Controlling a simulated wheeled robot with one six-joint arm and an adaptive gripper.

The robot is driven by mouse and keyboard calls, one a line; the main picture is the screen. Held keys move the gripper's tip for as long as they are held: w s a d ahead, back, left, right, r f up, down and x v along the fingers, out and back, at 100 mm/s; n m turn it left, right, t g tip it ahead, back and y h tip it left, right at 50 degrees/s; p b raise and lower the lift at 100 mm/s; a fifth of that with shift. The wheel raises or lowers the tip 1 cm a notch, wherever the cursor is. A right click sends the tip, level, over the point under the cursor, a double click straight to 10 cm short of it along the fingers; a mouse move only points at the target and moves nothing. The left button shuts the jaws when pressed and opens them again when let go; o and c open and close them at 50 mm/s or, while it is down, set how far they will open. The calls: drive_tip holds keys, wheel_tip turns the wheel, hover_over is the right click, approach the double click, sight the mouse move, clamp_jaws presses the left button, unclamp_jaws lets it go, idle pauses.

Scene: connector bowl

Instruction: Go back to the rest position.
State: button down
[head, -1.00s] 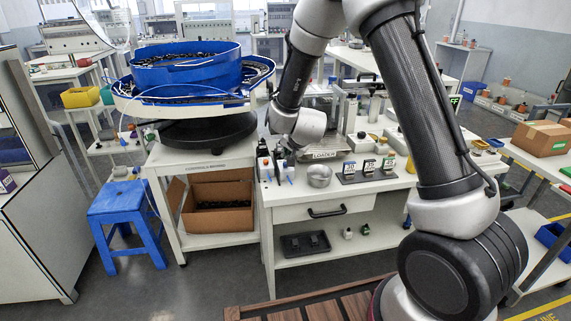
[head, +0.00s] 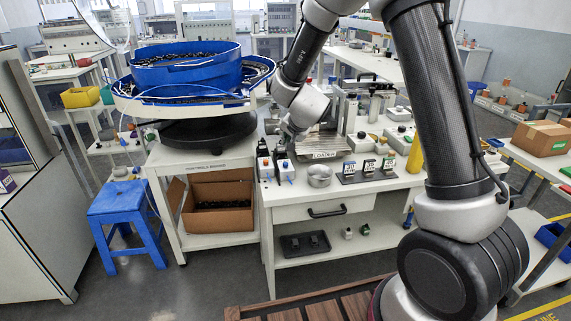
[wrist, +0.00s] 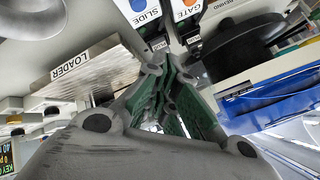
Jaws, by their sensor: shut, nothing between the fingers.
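My gripper (wrist: 168,100) shows large in the wrist view, with its green-padded fingers drawn together and nothing between them. In the head view my gripper (head: 284,146) hangs below the wrist, small and partly hidden, above the left part of the loader bench (head: 262,205). Two small boxes with an orange and a blue button stand beside it: the gate box (head: 264,168) and the slide box (head: 285,171). The wrist view also shows the slide button (wrist: 138,5) and gate button (wrist: 190,2) beyond the fingers.
The loader (head: 325,146) stands close right of my gripper. A metal cup (head: 319,176) and several small labelled cards (head: 368,169) sit on the bench front. The blue bowl feeder (head: 187,73) is to the left. A yellow cylinder (head: 415,153) stands near my arm.

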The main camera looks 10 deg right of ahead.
drive_tip(key=shift+a+f, duration=0.1)
idle(0.4)
drive_tip(key=s+a+f+n+g+y, duration=0.1)
drive_tip(key=s+n+g, duration=0.2)
drive_tip(key=s, duration=0.3)
drive_tip(key=s+a+f+n+g+y, duration=0.1)
drive_tip(key=s+n+g+y, duration=0.15)
drive_tip(key=s, duration=0.45)
drive_tip(key=s+d+r+n+h, duration=0.1)
drive_tip(key=s+d+r+h, duration=0.1)
drive_tip(key=s+d+r, duration=0.7)
drive_tip(key=s+d+r+n+h, duration=0.1)
drive_tip(key=s+d+r+h, duration=0.1)
drive_tip(key=s+d+r, duration=0.7)
drive_tip(key=s+r, duration=0.1)
drive_tip(key=s, duration=0.7)
drive_tip(key=shift+s+r+n, duration=0.2)
drive_tip(key=shift+s+n, duration=0.1)
drive_tip(key=shift+n, duration=0.05)
drive_tip(key=shift+d+t, duration=0.1)
drive_tip(key=shift+t, duration=0.15)
idle(2.8)
